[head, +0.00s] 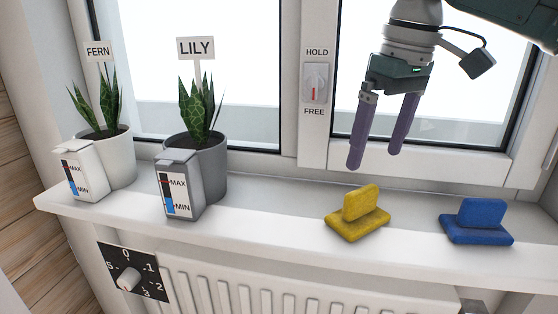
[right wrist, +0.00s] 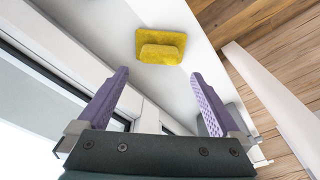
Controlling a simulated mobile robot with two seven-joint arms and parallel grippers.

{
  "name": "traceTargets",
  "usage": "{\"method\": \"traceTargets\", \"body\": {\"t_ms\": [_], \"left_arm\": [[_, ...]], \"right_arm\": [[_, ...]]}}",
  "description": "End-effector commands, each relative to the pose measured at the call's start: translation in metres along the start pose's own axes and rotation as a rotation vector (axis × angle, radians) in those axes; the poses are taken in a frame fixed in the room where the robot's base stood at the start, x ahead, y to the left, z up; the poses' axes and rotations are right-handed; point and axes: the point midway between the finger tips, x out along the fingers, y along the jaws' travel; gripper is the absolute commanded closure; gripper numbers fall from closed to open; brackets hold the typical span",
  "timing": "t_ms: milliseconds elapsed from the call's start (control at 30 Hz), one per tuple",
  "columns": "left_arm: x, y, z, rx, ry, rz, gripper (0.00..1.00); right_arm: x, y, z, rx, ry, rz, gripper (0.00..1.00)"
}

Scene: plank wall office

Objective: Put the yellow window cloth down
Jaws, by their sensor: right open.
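The yellow window cloth (head: 357,214) lies on the white windowsill, right of the middle in the head view, with a raised part standing up from its flat base. It also shows in the right wrist view (right wrist: 161,47), near the top and beyond the fingertips. My right gripper (head: 372,158) is open and empty, above the sill and apart from the cloth. Its two purple fingers also show in the right wrist view (right wrist: 159,74), with nothing between them. My left gripper is not in view.
A similar blue cloth (head: 480,221) lies right of the yellow one. A fern pot (head: 119,158) and a lily pot (head: 212,160) stand on the windowsill (head: 275,205) at left. A HOLD/FREE switch (head: 315,83) is on the window frame. A radiator (head: 290,290) is below.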

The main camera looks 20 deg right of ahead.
Motion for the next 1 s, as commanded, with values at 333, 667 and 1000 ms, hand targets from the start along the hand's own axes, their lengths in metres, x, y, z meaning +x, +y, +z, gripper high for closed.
{"method": "traceTargets", "body": {"t_ms": [333, 667, 1000], "left_arm": [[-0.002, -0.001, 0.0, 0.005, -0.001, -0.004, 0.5], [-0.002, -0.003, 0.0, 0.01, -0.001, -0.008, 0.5], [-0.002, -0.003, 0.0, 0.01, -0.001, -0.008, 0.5]], "right_arm": [[0.017, -0.029, 0.015, -0.086, -0.016, 0.003, 0.0], [0.111, -0.142, 0.109, -0.256, 0.063, -0.061, 0.0], [0.102, -0.167, 0.223, -0.068, 0.158, -0.023, 0.0]]}}
